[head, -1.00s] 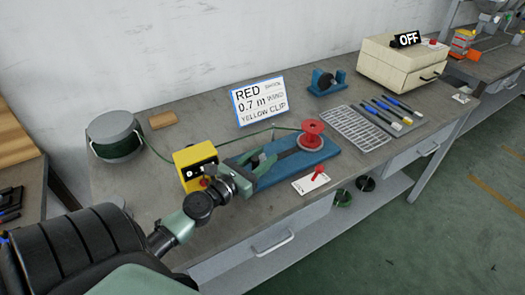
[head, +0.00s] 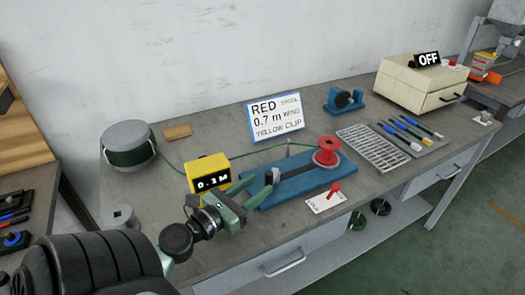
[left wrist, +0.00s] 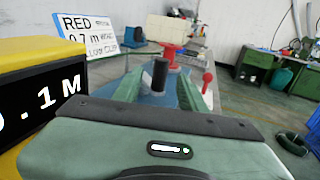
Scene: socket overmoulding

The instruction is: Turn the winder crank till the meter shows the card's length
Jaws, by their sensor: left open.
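The winder has a blue base (head: 300,186), a red spool (head: 327,152) at its far end and a black crank knob (head: 269,177) near my gripper. My left gripper (head: 252,190) is open beside the knob; in the left wrist view the upright knob (left wrist: 160,74) shows between and beyond the green fingers. I cannot tell whether they touch it. The yellow meter (head: 208,168) stands left of the winder; in the left wrist view its display (left wrist: 42,98) ends in ".1 M". The white card (head: 276,119) reads RED, 0.7 m, YELLOW CLIP. My right gripper is out of view.
A green wire reel (head: 129,146) stands at the back left, its wire running past the meter towards the spool. A grey wire rack (head: 372,147), a tray of pens (head: 409,138) and a beige box marked OFF (head: 418,85) lie to the right. A red-knobbed plate (head: 326,202) sits at the front edge.

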